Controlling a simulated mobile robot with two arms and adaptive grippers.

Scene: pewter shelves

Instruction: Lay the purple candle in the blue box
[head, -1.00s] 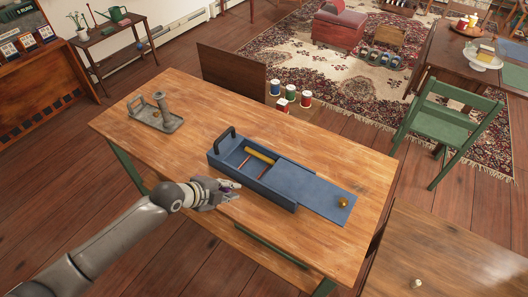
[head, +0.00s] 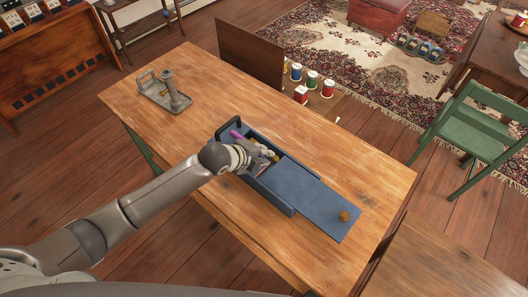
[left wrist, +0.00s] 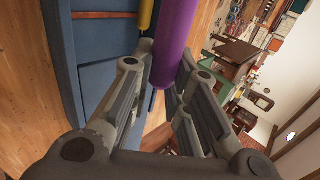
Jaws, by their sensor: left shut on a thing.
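The purple candle (head: 237,135) is held in my left gripper (head: 262,157), at the open left part of the blue box (head: 268,202). In the left wrist view the purple candle (left wrist: 175,40) passes between the two fingers (left wrist: 166,72), which are shut on it. A yellow candle (left wrist: 146,14) shows beside it, with the blue box (left wrist: 65,75) to the left. The candle appears to be above the box; whether it touches the box cannot be told. My gripper hides much of the box's inside. My right gripper is not in view.
The box's blue lid (head: 320,203) is slid out to the right, with a brass knob (head: 344,216) at its end. A grey tray with a candlestick (head: 172,97) stands at the table's far left. The wooden table (head: 210,115) is otherwise mostly clear.

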